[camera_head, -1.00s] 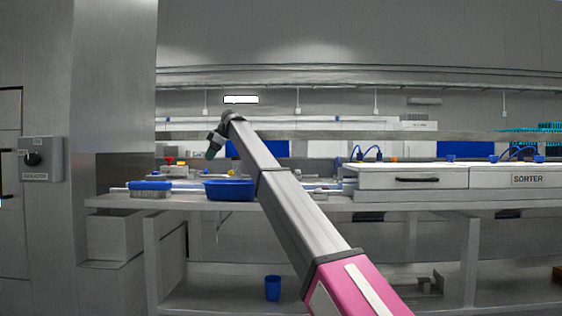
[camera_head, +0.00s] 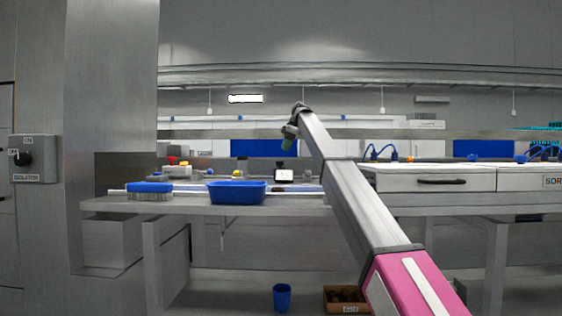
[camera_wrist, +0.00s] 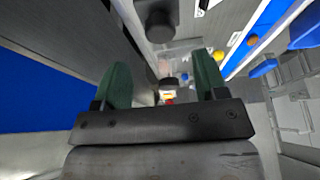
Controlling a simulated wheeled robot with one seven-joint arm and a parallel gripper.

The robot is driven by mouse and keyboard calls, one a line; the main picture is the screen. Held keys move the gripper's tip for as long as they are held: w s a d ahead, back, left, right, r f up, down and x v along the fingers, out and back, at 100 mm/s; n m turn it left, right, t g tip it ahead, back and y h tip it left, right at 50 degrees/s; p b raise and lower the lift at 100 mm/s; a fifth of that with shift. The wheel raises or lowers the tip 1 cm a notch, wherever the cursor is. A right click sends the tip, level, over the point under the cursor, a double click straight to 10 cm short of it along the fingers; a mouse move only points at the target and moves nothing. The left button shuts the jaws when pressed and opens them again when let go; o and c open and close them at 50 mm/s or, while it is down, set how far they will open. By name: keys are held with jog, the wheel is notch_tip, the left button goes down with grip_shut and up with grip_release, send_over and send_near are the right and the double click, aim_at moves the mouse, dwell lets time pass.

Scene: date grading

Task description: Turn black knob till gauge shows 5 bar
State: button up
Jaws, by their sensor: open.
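A small white-faced display (camera_head: 284,176), probably the gauge, stands on the bench; its reading is too small to make out. A small dark shape (camera_head: 280,164) rises just above it, perhaps the black knob. In the wrist view a black round cylinder (camera_wrist: 160,26) shows beyond the fingertips, and I cannot tell whether it is the same thing. My gripper (camera_head: 288,144) hangs above the bench, higher than the display and apart from it. In the wrist view my gripper (camera_wrist: 163,80) has its two green fingers wide apart with nothing held between them.
A blue tub (camera_head: 237,192) and a blue-backed brush (camera_head: 150,190) lie near the bench's front edge. The white sorter (camera_head: 435,178) fills the right. A grey isolator switch box (camera_head: 34,158) is on the left wall. A blue cup (camera_head: 282,297) and brown crate (camera_head: 347,307) are below.

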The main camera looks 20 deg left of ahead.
aim_at(280, 164)
jog(key=x, duration=0.6)
jog(key=shift+s+a+f, duration=0.1)
jog(key=shift+a+f, duration=0.1)
jog(key=shift+f, duration=0.1)
jog(key=c, duration=0.9)
